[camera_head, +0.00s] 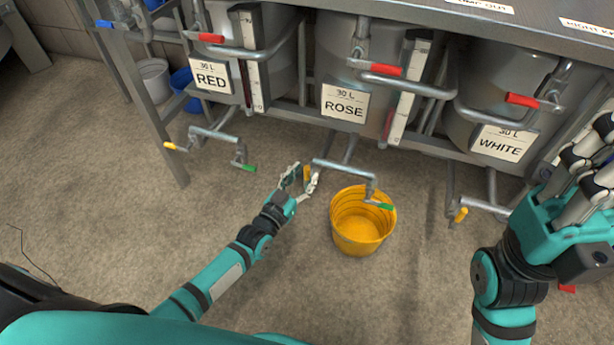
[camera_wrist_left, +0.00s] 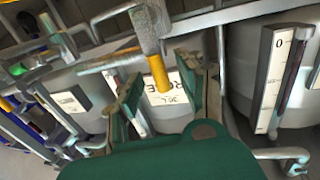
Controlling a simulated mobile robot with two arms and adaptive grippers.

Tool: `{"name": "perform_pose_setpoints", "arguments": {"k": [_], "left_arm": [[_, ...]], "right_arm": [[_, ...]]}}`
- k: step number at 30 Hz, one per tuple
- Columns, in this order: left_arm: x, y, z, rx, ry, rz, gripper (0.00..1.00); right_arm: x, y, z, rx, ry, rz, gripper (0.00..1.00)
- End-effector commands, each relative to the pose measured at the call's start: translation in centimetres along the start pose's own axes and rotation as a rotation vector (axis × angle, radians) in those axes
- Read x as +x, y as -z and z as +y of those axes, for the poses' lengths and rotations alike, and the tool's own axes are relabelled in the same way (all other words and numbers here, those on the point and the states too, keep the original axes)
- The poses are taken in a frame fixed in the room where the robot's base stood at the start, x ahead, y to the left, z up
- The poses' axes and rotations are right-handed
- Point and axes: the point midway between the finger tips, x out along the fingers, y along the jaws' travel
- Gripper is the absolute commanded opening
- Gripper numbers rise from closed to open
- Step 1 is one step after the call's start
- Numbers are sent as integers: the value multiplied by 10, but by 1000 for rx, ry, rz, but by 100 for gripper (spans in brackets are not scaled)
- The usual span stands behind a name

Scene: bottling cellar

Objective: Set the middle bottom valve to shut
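The middle bottom valve is on the pipe below the ROSE tank (camera_head: 345,100), and its yellow handle (camera_head: 307,173) is partly hidden by my left gripper. The left gripper (camera_head: 301,178) is open around this handle. In the left wrist view the yellow handle (camera_wrist_left: 159,73) lies between the two fingers of the gripper (camera_wrist_left: 163,88), with a gap visible on each side. I cannot tell whether a finger touches it. My right gripper (camera_head: 590,165) is raised at the right edge, away from this valve, its finger opening unclear.
A yellow bucket (camera_head: 360,222) stands on the floor just right of the left gripper, below a green-handled outlet (camera_head: 380,205). The RED side's bottom valve (camera_head: 175,146) and the WHITE side's (camera_head: 461,215) have yellow handles. Open floor lies in front.

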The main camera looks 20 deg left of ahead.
Motion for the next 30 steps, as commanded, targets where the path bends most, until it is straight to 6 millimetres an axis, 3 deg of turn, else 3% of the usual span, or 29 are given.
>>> {"name": "perform_pose_setpoints", "arguments": {"k": [6, 15, 24, 30], "left_arm": [[20, -1, 0, -2, 0, 0, 39], [22, 0, 0, -1, 0, -1, 39], [21, 0, 0, -1, 0, -1, 1], [21, -1, 0, -1, 0, -2, 0]], "right_arm": [[3, 1, -1, -3, 10, 26, 0], [5, 1, -1, -4, 12, 28, 0], [5, 1, -1, -3, 12, 28, 0], [5, 1, -1, -3, 12, 28, 0]]}}
